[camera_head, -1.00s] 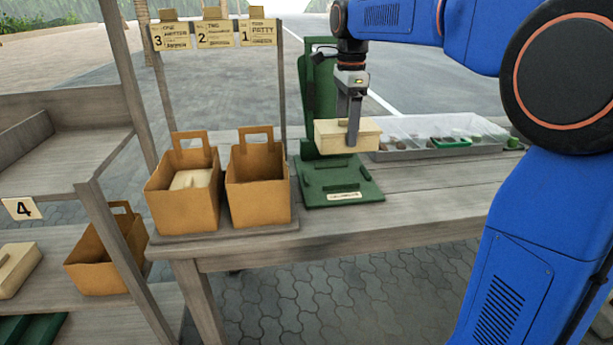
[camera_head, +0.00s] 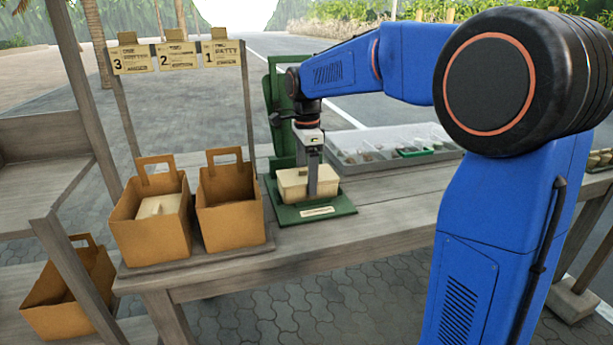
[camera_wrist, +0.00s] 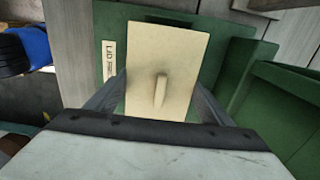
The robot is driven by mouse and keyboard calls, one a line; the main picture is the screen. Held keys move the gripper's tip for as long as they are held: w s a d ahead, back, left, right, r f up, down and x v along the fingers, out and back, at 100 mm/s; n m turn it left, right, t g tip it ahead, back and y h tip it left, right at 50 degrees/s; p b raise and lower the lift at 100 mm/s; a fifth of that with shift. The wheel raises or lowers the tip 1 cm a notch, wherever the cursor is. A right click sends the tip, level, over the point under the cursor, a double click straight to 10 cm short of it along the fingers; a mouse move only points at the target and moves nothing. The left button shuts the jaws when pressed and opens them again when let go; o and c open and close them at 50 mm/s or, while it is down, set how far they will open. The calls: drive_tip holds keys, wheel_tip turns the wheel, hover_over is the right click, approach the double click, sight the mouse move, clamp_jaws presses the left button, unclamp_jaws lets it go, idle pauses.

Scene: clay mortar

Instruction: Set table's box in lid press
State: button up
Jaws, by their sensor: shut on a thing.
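The cream box (camera_head: 292,184) with a ridge on its lid sits over the base plate of the green lid press (camera_head: 340,207). In the wrist view the box (camera_wrist: 170,60) lies between my two fingers, with the green press plate (camera_wrist: 108,22) around it and a "LID" label at its side. My gripper (camera_head: 314,192) points down and is shut on the box. The press's raised green back part (camera_head: 278,88) stands behind it. Whether the box's underside touches the plate is hard to tell.
Two brown carriers (camera_head: 151,222) stand left of the press, the left one holding a cream box. A clear tray of small items (camera_head: 375,153) lies behind right. Numbered order cards (camera_head: 175,55) hang above. Another carrier (camera_head: 70,290) is on the lower shelf.

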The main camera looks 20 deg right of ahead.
drive_tip(key=shift+f, duration=0.15)
drive_tip(key=o, duration=1.1)
wheel_tip(320, 180, up, 12)
drive_tip(key=s+d+f+n+t, duration=0.1)
drive_tip(key=s+d+f+n, duration=0.15)
drive_tip(key=s, duration=0.35)
drive_tip(key=s+d+f+n+t, duration=0.1)
drive_tip(key=s+n, duration=0.3)
drive_tip(key=s, duration=0.2)
drive_tip(key=s+d+f+n, duration=0.1)
drive_tip(key=s+f+n, duration=0.15)
drive_tip(key=s, duration=0.35)
drive_tip(key=s+d+f+n+t, duration=0.2)
drive_tip(key=s+f+n, duration=0.7)
drive_tip(key=s+f, duration=0.3)
drive_tip(key=s, duration=0.3)
drive_tip(key=shift+s+d+f+t, duration=0.2)
drive_tip(key=shift+d+f+t, duration=0.05)
drive_tip(key=shift+f+t, duration=0.15)
